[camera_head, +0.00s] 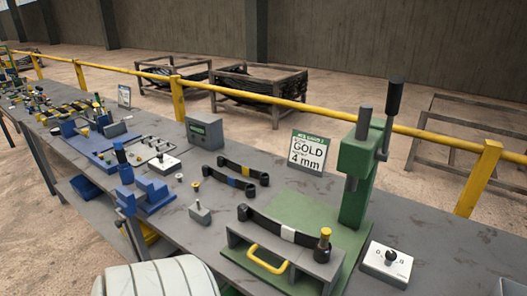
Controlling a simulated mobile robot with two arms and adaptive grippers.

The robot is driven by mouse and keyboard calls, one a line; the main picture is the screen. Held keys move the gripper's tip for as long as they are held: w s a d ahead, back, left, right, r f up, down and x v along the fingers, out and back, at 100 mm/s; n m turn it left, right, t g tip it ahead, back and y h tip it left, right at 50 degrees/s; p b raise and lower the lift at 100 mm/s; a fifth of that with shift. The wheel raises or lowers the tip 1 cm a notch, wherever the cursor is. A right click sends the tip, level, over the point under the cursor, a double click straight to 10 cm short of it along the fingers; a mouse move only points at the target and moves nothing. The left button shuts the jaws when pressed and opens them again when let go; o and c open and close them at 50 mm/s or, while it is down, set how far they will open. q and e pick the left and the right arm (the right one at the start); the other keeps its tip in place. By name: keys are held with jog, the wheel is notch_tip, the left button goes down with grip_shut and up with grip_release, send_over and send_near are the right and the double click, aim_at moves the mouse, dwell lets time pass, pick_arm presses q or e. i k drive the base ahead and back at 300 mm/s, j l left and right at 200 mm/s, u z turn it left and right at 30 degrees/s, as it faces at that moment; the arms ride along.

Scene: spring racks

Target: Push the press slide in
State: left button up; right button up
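The press (358,175) is a green upright column with a dark lever, standing on a green base plate (318,217) at the right part of the bench. The press slide (275,244) is a grey tray-like block with a yellow handle (267,261) on its front. It sits at the front of the base plate and appears drawn out toward me from the column. A dark leaf spring (266,224) with a white band lies across it, and a dark pin with a yellow top (324,240) stands at its right end. Neither gripper is in view.
A white switch box (386,264) sits right of the press. A sign reading GOLD 4 mm (307,151) stands behind. A yellow rail (335,109) runs behind the bench.

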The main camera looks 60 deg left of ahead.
aim_at(301, 259)
jog(key=u, duration=1.7)
